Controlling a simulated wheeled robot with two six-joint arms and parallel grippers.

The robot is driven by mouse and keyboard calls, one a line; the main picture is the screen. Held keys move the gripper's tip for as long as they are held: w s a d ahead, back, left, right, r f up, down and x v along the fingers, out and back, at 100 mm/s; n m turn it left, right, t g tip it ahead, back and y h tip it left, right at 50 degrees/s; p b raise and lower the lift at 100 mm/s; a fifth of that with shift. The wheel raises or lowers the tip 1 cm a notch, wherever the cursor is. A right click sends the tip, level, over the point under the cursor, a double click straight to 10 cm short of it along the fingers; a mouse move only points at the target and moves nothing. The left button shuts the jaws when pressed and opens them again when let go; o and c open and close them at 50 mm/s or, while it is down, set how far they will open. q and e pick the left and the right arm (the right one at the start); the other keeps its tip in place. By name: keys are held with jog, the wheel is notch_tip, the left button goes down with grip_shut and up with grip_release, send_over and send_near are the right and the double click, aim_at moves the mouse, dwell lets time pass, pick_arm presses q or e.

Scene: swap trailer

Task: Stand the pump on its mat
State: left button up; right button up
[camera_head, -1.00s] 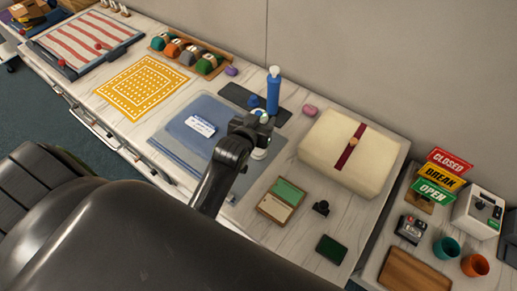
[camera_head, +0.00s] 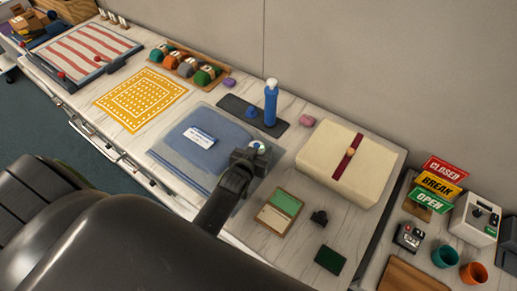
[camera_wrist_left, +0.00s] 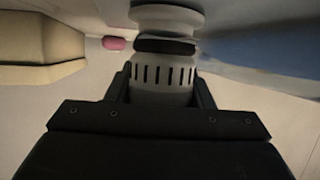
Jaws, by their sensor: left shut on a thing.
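My left gripper (camera_head: 247,157) is shut on the pump (camera_head: 258,147), a small white body with dark slots, a black band and a wide round flange. The wrist view shows the pump (camera_wrist_left: 160,75) between the fingers; most of it is hidden by the gripper in the head view. It is at the right corner of a clear bag with a blue folded cloth (camera_head: 207,152). I cannot tell whether its flange touches the bag. A dark mat (camera_head: 233,106) lies behind, bearing a blue bottle (camera_head: 271,103) and a small blue piece (camera_head: 254,110). My right gripper is not in view.
A cream box (camera_head: 335,168) with a red band stands to the right. A pink block (camera_head: 307,120) lies near the mat. A green-and-cream case (camera_head: 280,210) and a small black object (camera_head: 319,217) lie in front. A yellow patterned mat (camera_head: 140,98) is to the left.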

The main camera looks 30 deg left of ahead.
pick_arm(q)
jog(key=shift+f, duration=0.1)
jog(key=shift+f, duration=0.15)
jog(key=o, duration=1.2)
jog(key=shift+f+b, duration=0.1)
jog(key=shift+b, duration=0.2)
